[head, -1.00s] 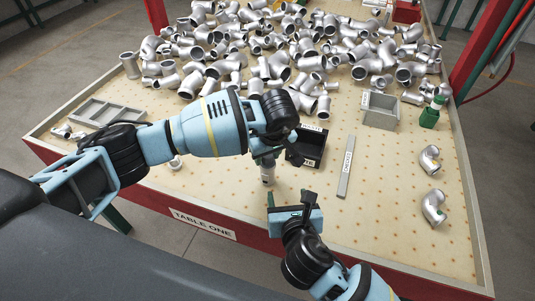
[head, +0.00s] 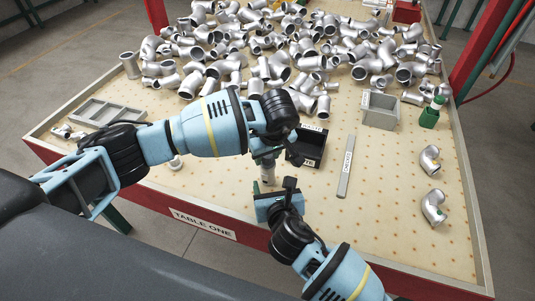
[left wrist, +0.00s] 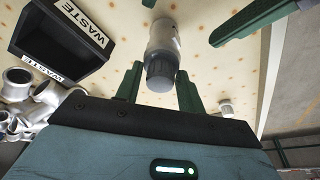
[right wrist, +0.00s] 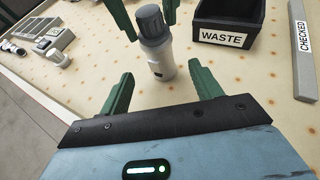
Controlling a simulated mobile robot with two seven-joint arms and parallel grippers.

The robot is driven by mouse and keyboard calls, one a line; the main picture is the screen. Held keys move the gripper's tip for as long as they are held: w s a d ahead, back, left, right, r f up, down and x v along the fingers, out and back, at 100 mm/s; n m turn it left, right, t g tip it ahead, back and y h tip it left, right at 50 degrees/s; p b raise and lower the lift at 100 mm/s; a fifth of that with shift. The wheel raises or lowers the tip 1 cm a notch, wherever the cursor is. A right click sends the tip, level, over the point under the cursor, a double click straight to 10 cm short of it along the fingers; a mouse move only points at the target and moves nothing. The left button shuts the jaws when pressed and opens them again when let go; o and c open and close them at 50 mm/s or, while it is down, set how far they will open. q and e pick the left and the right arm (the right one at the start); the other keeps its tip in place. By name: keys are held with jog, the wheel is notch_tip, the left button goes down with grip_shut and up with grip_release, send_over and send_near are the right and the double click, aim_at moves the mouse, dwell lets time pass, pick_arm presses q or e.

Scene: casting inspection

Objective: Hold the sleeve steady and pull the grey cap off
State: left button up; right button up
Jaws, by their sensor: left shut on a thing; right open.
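The pale sleeve (head: 268,173) hangs under my left gripper (head: 266,155) in the head view. Its dark grey ribbed cap (right wrist: 151,21) is at its upper end in the right wrist view, with the lighter sleeve body (right wrist: 159,60) below. My left gripper's fingers flank the cap and are shut on it; the cap also shows between them in the left wrist view (left wrist: 160,69). My right gripper (right wrist: 162,75) is open and empty, its fingers apart on this side of the sleeve, not touching it. I cannot tell whether the sleeve's lower end touches the table.
A black WASTE bin (head: 309,160) stands just right of the sleeve. A grey CHECKED strip (head: 346,168) lies beyond it. Many metal pipe fittings (head: 280,50) are heaped at the back.

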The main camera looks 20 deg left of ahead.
aim_at(269, 176)
jog(key=shift+x, duration=3)
jog(key=c, duration=1.2)
jog(key=shift+c, duration=0.2)
jog(key=o, duration=1.2)
jog(key=shift+o, duration=0.2)
jog(key=shift+s, duration=0.1)
jog(key=shift+v, duration=0.9)
jog(key=shift+x, duration=0.9)
